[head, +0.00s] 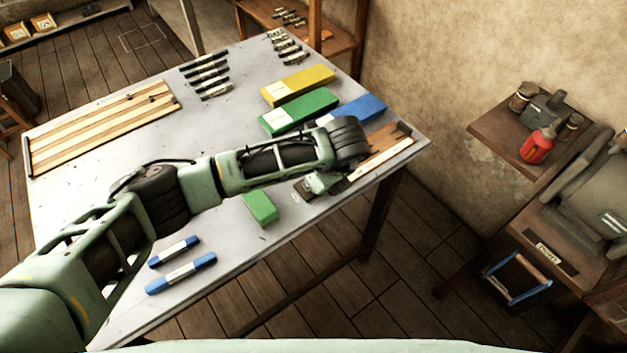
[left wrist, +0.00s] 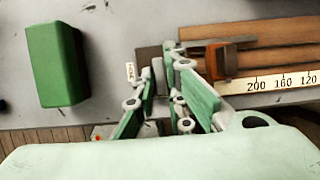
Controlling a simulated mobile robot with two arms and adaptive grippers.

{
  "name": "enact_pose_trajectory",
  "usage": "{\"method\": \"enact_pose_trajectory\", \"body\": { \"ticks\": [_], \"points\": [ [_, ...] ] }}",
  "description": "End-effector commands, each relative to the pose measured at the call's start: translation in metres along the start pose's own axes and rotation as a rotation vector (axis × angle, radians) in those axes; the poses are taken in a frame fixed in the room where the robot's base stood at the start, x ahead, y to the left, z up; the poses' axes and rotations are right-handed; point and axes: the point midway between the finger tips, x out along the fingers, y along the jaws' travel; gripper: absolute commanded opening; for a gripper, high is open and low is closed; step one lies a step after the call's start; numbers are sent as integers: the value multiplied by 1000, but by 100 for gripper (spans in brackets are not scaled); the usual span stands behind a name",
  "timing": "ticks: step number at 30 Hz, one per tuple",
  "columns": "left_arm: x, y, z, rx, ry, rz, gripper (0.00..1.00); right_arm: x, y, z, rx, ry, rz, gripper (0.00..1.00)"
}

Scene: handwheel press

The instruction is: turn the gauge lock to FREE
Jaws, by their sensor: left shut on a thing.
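The gauge with its white scale strip (left wrist: 280,82) and brown wooden bars (left wrist: 275,58) lies at the table's front right corner. The scale also shows in the head view (head: 382,158). My left gripper (left wrist: 160,78) is at the gauge's left end, its green fingers closed around a small grey part, apparently the gauge lock, which they mostly hide. An orange-brown block (left wrist: 232,42) sits just right of the fingers. In the head view my arm partly covers the left gripper (head: 322,184). My right gripper is not in view.
A green block (head: 261,207) stands left of the gripper. Yellow (head: 298,85), green (head: 298,112) and blue (head: 362,107) blocks lie behind my arm. Two blue-ended bars (head: 180,273) lie near the front edge. A side bench with a red bottle (head: 537,147) stands right, across a floor gap.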

Motion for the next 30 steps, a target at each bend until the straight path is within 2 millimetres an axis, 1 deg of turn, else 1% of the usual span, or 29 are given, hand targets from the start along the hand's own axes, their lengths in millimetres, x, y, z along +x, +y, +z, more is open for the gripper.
{"method": "enact_pose_trajectory", "body": {
  "ticks": [3, 8, 11, 24, 30],
  "points": [
    [1, 0, 0, 28, 0, -14, 0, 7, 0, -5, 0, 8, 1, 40],
    [3, 1, -1, 101, -2, -47, 0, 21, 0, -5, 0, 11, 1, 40],
    [4, 2, -1, 168, -3, -76, 0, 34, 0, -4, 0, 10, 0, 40],
    [7, 9, 1, 506, -5, -215, 0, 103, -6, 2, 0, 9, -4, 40],
    [5, 10, 2, 621, -4, -262, 0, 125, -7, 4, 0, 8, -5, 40]
  ]
}}
